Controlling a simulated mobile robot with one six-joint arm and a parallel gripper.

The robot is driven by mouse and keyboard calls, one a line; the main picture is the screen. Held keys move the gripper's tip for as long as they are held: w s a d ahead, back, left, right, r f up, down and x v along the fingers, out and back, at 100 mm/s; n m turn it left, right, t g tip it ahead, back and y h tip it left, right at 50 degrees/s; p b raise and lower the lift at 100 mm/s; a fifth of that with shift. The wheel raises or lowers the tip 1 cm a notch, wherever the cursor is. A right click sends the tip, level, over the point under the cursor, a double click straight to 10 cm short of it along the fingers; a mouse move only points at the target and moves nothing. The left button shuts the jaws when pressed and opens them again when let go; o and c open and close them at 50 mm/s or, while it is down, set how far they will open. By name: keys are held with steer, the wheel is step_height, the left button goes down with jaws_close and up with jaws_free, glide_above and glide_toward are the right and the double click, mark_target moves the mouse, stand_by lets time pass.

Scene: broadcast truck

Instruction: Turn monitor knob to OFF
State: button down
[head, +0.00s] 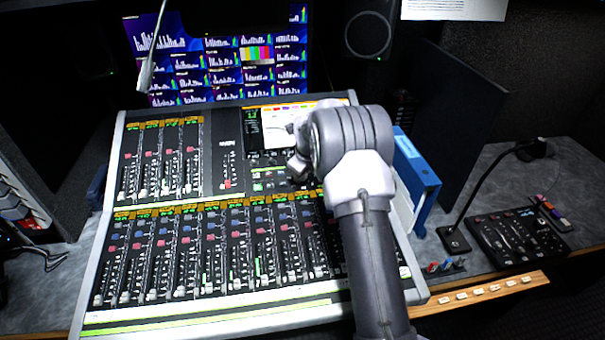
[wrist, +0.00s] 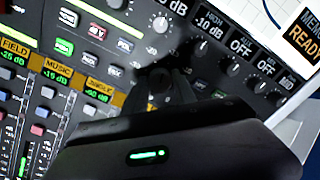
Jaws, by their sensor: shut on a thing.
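The mixing console (head: 225,303) fills the middle of the head view. My gripper (head: 297,163) is at its upper right section, below the small console screen (head: 283,127). In the wrist view the dark fingers of my gripper (wrist: 165,86) are shut on a small knob on the panel. That knob is mostly hidden by the fingers, so I cannot read its pointer. A display reading -10 dB (wrist: 209,20) is just above and right of the fingers. Displays beside it read OFF (wrist: 241,46) and OFF (wrist: 266,66).
Other knobs (wrist: 160,24) and lit buttons (wrist: 64,47) sit close around the fingers. A blue binder (head: 420,180) stands right of the console. A gooseneck microphone (head: 453,238) and a small control panel (head: 517,235) are farther right.

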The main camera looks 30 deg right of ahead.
steer(key=n, duration=0.5)
steer(key=shift+n, duration=0.3)
steer(key=n, duration=0.6)
steer(key=n+p, duration=0.1)
steer(key=n, duration=0.5)
steer(key=shift+n, duration=0.3)
steer(key=n+p, duration=0.1)
steer(key=n, duration=0.4)
steer(key=shift+n+g, duration=0.3)
steer(key=shift+n, duration=0.3)
steer(key=c, duration=1)
jaws_free()
steer(key=shift+r, duration=0.15)
